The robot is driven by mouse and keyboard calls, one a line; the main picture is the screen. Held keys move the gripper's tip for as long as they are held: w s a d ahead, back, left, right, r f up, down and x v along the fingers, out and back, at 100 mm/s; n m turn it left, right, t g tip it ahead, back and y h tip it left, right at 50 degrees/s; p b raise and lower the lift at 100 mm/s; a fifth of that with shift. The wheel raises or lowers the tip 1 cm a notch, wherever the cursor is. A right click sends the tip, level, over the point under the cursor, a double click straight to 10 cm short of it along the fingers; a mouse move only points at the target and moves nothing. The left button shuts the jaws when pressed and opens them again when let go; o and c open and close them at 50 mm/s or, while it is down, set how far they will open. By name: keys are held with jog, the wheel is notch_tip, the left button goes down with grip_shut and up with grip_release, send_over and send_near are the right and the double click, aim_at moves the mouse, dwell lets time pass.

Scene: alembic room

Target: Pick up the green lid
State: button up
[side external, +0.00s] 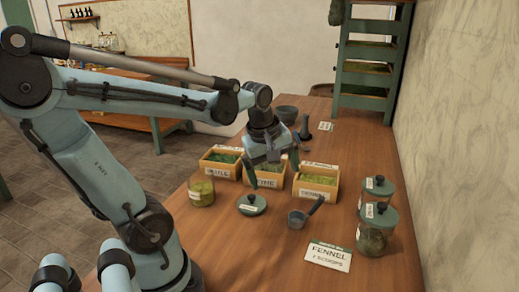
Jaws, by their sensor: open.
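A green lid (251,205) with a dark knob and a small white label lies on the wooden table, to the right of an open glass jar (201,193).
Labelled wooden boxes of green herbs (317,182) stand behind the lid. A grey scoop (303,214) lies to its right. Two lidded jars (374,229) (377,187) and a fennel card (328,256) are further right. The table's front is mostly clear.

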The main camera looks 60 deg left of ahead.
jog(key=s+a+n+g, duration=0.25)
jog(key=a+n, duration=0.55)
jog(key=n, duration=0.5)
jog(key=n+h, duration=0.1)
jog(key=n, duration=0.1)
send_over(251, 195)
jog(key=shift+g, duration=0.25)
jog(key=f, duration=0.7)
jog(key=shift+s+d+f, duration=0.2)
jog(key=shift+s+f, duration=0.1)
jog(key=shift+f, duration=0.1)
jog(key=shift+m, duration=0.3)
jog(key=shift+w+f, duration=0.15)
jog(key=shift+f, duration=1.15)
jog(key=shift+w+f, duration=0.15)
jog(key=shift+f, duration=1.15)
jog(key=shift+c, duration=0.5)
jog(key=c, duration=0.7)
